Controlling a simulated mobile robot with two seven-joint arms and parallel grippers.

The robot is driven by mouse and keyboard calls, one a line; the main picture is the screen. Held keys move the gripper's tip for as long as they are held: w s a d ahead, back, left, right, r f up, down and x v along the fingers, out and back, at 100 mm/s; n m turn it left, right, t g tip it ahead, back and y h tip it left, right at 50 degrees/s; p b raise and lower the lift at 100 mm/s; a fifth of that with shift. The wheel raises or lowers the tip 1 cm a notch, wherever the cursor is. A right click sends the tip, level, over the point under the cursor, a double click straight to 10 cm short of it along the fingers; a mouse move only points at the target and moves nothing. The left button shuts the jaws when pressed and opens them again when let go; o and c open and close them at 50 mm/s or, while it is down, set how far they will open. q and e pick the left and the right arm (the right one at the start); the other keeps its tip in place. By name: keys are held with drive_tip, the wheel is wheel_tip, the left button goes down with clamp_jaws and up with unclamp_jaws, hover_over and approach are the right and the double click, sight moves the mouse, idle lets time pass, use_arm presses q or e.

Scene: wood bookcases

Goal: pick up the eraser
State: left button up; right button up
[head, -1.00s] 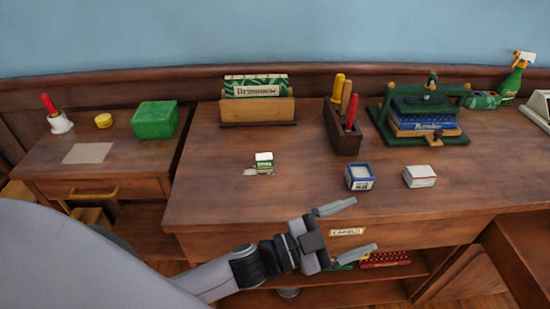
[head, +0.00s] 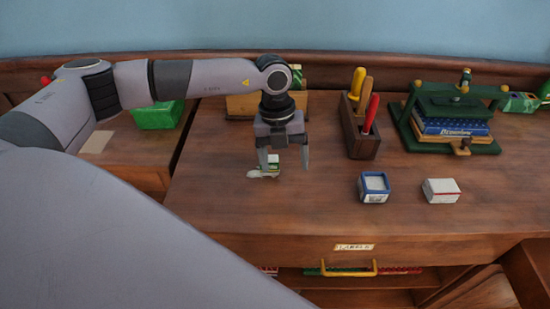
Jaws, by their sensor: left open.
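The small white-and-green block that looks like the eraser (head: 274,162) stands on the wooden desk top (head: 250,205), with a pale flat patch beside it at its lower left. My left gripper (head: 285,168) points down at this spot in the head view. Its two fingers are apart, with nothing seen held between them. The left finger overlaps the block and partly hides it. I cannot tell whether they touch or how high the fingertips are above the desk. My right gripper is not in view.
A wooden holder with upright tools (head: 360,130) stands right of my left gripper. A blue-and-white box (head: 373,187) and a white box (head: 441,190) lie further right. A green press with books (head: 450,120) stands behind them.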

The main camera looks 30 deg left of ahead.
sight(270, 158)
use_arm(q)
drive_tip(key=shift+n+y, duration=0.4)
drive_tip(key=shift+y, duration=0.5)
drive_tip(key=a, duration=0.1)
drive_tip(key=w+a+r, duration=0.1)
drive_tip(key=a, duration=0.2)
drive_tip(key=shift+w+a+r, duration=0.3)
drive_tip(key=shift+w+r, duration=0.05)
drive_tip(key=shift+w, duration=0.05)
drive_tip(key=shift+w+a+f, duration=0.1)
drive_tip(key=shift+a+f, duration=0.05)
drive_tip(key=shift+a, duration=0.15)
wheel_tip(270, 158, down, 7)
drive_tip(key=shift+r+p, duration=0.2)
drive_tip(key=shift+p, duration=0.45)
drive_tip(key=c, duration=1.1)
